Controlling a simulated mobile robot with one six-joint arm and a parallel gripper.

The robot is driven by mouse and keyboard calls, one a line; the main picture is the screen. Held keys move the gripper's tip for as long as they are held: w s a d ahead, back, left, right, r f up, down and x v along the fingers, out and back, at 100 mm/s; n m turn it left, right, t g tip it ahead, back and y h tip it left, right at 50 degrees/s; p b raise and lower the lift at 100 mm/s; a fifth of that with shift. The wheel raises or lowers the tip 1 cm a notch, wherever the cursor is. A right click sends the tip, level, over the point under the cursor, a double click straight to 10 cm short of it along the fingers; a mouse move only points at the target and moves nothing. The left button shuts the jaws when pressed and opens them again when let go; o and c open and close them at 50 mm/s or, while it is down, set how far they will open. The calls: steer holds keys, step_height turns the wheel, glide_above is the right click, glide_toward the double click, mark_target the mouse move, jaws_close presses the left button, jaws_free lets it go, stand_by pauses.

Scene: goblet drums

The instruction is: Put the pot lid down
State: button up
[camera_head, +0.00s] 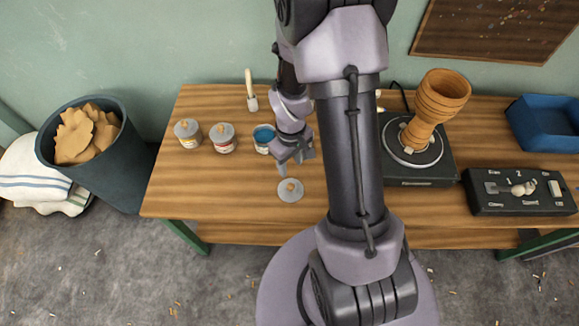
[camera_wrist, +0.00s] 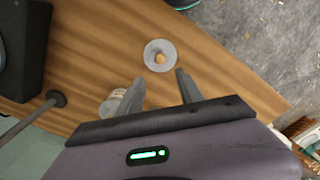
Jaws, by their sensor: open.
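An open pot of blue paint (camera_head: 264,138) stands behind and left of the lid, partly hidden by my arm. A pale pot (camera_wrist: 113,103) shows beside the left finger in the wrist view.
Two lidded pots (camera_head: 188,134) (camera_head: 223,138) stand at the left, with a brush (camera_head: 250,92) behind. A turntable (camera_head: 425,165) bears a wooden goblet drum (camera_head: 438,97). A control box (camera_head: 518,195) and blue bin (camera_head: 546,124) are at right. The front left tabletop is clear.

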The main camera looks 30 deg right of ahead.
steer(key=a+r+m+t, duration=0.1)
steer(key=a+r, duration=0.1)
steer(key=r, duration=0.6)
steer(key=a+r+m+t, duration=0.1)
steer(key=a+r+m, duration=0.15)
steer(key=r, duration=0.45)
steer(key=s+a+r+m+t+y, duration=0.1)
steer(key=s+a+r+t, duration=0.1)
steer(key=s+a+r, duration=0.3)
steer(key=s+a+r+m+t+y, duration=0.1)
steer(key=s+a+r+m, duration=0.1)
steer(key=s+a+r, duration=0.3)
step_height(320, 180, up, 4)
steer(key=shift+s+r+t, duration=0.25)
steer(key=shift+s+t, duration=0.15)
steer(key=shift+s, duration=0.25)
